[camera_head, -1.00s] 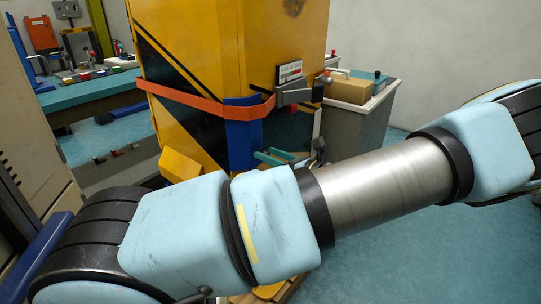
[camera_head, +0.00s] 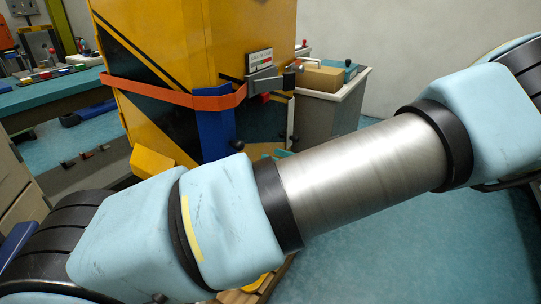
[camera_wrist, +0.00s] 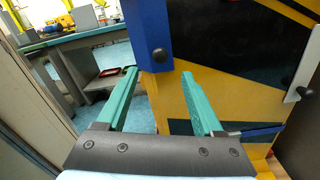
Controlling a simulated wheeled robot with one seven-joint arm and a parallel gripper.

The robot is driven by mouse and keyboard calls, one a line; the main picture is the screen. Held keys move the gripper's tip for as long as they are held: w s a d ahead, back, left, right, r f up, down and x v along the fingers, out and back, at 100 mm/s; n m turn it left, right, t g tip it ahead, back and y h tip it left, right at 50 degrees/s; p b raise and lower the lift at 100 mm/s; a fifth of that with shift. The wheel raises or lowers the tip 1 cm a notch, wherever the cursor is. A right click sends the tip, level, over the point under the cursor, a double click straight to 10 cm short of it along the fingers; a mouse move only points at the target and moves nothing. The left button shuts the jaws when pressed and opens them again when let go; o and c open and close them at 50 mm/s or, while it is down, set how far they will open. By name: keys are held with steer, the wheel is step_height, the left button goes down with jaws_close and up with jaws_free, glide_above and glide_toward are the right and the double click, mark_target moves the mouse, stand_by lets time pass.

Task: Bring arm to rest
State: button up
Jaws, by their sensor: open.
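My gripper (camera_wrist: 160,92) shows in the wrist view with its two green fingers apart and nothing between them. A blue upright piece (camera_wrist: 153,35) and the yellow and black gate cabinet (camera_wrist: 240,60) stand beyond the fingers. In the head view my light blue arm with its bare metal link crosses the foreground and hides the gripper. Behind it stands the yellow cabinet (camera_head: 190,45), with an orange band (camera_head: 165,95), a blue bracket (camera_head: 215,135) and a grey latch (camera_head: 268,80).
A teal-topped workbench (camera_head: 50,93) is at the left, and it also shows in the wrist view (camera_wrist: 85,37). A grey stand (camera_head: 330,110) with a cardboard-brown box (camera_head: 320,77) is right of the cabinet. Blue floor (camera_head: 390,240) is open at the lower right.

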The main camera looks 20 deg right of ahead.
steer(key=s+a+n+g+h+p, duration=0.2)
steer(key=a+n+g+h+p, duration=0.1)
steer(key=a+n+g, duration=1.1)
steer(key=s+a+r+n+t+h+p, duration=0.2)
steer(key=a+r+n+h+p, duration=0.2)
steer(key=a+r+n+h, duration=0.5)
step_height(320, 180, up, 3)
steer(key=a+n, duration=0.1)
steer(key=n, duration=0.5)
steer(key=shift+s+a, duration=0.25)
steer(key=shift+s, duration=0.1)
steer(key=shift+d, duration=0.1)
